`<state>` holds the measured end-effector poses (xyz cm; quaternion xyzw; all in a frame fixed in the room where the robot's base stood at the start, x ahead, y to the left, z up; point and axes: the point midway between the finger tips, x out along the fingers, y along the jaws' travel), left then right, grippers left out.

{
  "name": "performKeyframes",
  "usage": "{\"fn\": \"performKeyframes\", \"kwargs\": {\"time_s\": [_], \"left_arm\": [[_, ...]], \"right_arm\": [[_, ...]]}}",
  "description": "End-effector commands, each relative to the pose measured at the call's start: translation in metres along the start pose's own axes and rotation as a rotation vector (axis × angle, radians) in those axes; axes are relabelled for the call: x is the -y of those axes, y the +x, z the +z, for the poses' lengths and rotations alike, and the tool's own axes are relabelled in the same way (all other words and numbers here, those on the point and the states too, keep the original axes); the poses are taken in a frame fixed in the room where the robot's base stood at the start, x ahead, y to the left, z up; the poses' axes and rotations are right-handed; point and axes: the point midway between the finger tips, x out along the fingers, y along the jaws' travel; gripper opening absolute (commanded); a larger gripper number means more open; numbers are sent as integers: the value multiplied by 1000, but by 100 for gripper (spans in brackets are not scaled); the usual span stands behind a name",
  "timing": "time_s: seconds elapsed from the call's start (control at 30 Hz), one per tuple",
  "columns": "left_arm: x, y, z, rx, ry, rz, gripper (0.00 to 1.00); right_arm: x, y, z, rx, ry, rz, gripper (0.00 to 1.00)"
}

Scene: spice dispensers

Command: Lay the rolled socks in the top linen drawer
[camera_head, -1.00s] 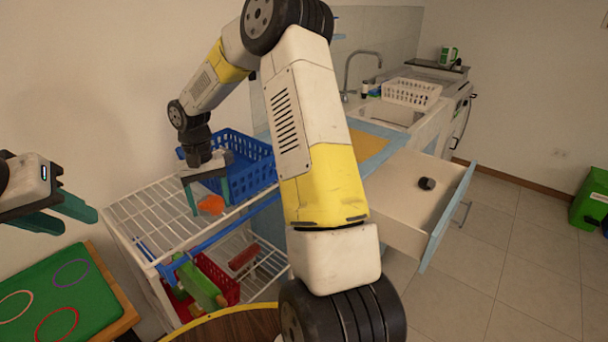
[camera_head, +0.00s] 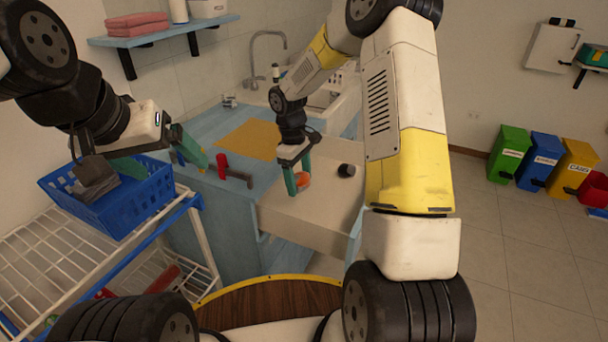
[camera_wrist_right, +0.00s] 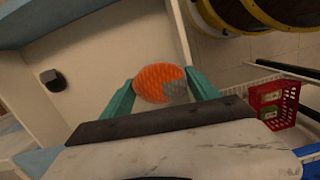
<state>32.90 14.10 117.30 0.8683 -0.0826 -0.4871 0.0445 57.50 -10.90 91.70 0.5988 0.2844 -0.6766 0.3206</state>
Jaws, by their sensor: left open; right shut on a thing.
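My right gripper (camera_head: 297,190) is shut on orange rolled socks (camera_head: 303,180) and holds them over the open drawer (camera_head: 290,222). In the right wrist view the socks (camera_wrist_right: 155,83), orange with a grey patch, sit between the two green fingers (camera_wrist_right: 160,92). A dark rolled bundle (camera_head: 346,170) lies in the drawer near its far side; it also shows in the right wrist view (camera_wrist_right: 53,80). I cannot tell whether the orange socks touch the drawer floor. My left gripper (camera_head: 176,170) is open and empty, above the blue basket's right edge.
The blue basket (camera_head: 140,208) holds dark grey folded items (camera_head: 95,180) and stands on the white wire rack (camera_head: 40,250). A red-handled object (camera_head: 222,165) lies on the blue counter (camera_head: 205,125) beside the drawer. Coloured bins (camera_head: 545,158) stand far right.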

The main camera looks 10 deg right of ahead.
Motion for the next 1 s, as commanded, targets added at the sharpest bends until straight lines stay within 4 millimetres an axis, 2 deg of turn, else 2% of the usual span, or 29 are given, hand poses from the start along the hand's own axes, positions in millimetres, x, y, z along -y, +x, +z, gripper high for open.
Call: {"fn": "performKeyframes", "kwargs": {"time_s": [0.3, 0.5, 0.6, 0.77, 0.87, 1.0], "left_arm": [[0, 0, 0, -1, -1, 0, 89], [0, 0, 0, -1, 0, 0, 89], [0, 0, 0, -1, 0, 0, 89], [0, 0, 0, 0, 0, 0, 89], [0, 0, 0, 0, 0, 0, 89], [0, 0, 0, 0, 0, 0, 89]], "right_arm": [[-21, 38, 22, 0, -932, 113, 29], [-28, 56, 32, -2, -1428, 174, 29], [-29, 61, 35, -1, -1592, 194, 29], [-30, 68, 37, -2, -1732, 211, 29], [-29, 81, 36, -2, -1761, 211, 29], [-29, 108, 32, -1, -1764, 210, 29]]}}
